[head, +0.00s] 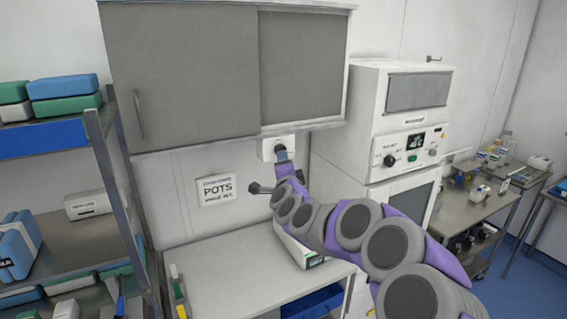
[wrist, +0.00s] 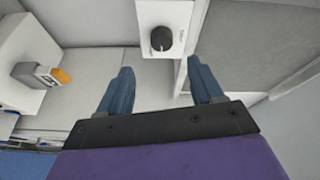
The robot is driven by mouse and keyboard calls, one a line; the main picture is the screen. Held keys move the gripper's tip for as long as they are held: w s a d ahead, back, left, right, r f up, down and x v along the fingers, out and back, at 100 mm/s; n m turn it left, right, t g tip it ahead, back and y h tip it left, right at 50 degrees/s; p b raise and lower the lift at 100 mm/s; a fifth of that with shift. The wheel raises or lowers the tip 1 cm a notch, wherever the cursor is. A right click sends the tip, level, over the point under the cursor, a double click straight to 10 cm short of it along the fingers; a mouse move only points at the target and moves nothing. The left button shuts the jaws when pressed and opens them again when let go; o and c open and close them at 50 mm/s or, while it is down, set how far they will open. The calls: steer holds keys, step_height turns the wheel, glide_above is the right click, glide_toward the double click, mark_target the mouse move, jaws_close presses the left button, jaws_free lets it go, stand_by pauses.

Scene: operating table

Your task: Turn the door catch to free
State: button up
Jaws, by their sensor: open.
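A dark round knob (wrist: 161,39) with a light pointer mark sits on a white box (wrist: 179,12). It is the likeliest door catch, but its lettering is too small to read. The white box (head: 267,148) shows in the head view on the wall below the cabinet. My gripper (wrist: 160,66) is open, its two blue fingers apart and nothing between them. The knob lies just beyond the fingertips, roughly centred between them, with no contact visible. In the head view my gripper (head: 284,157) is at the box and partly covers it.
A grey wall cabinet (head: 180,75) hangs directly above. A white machine with dials (head: 409,147) stands close on the right. Below is a pale bench (head: 215,275) with a device (head: 298,246) partly behind my arm. A shelf rack (head: 105,180) stands left.

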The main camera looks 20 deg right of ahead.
steer(key=s+a, duration=0.1)
steer(key=s, duration=0.7)
steer(key=shift+a, duration=0.2)
steer(key=s+a+f+n+g+y+b, duration=0.1)
steer(key=s+a+f+n+y, duration=0.15)
steer(key=a+n, duration=0.2)
steer(key=s+a+f+n+g+y+b, duration=0.1)
steer(key=s+a+n+y+b, duration=0.1)
steer(key=s+a+n+y, duration=0.3)
steer(key=s+a+f+n+g+b, duration=0.2)
steer(key=s+a+f+n+g, duration=0.2)
steer(key=s+a+f+g, duration=0.35)
steer(key=s+d+f+n+g+h+b, duration=0.1)
steer(key=s+d+f+g, duration=0.2)
steer(key=s, duration=0.8)
steer(key=s+d+f+n+g+h+b, duration=0.1)
steer(key=s+f, duration=0.5)
steer(key=s, duration=0.6)
steer(key=s+d+f+n+g+h+b, duration=0.1)
steer(key=s+d+f+g, duration=0.4)
steer(key=s, duration=0.6)
steer(key=shift+s+d+n+g+h+b, duration=0.35)
steer(key=shift+d+n+g+h, duration=0.15)
steer(key=shift+d+n, duration=0.35)
steer(key=shift+w, duration=0.1)
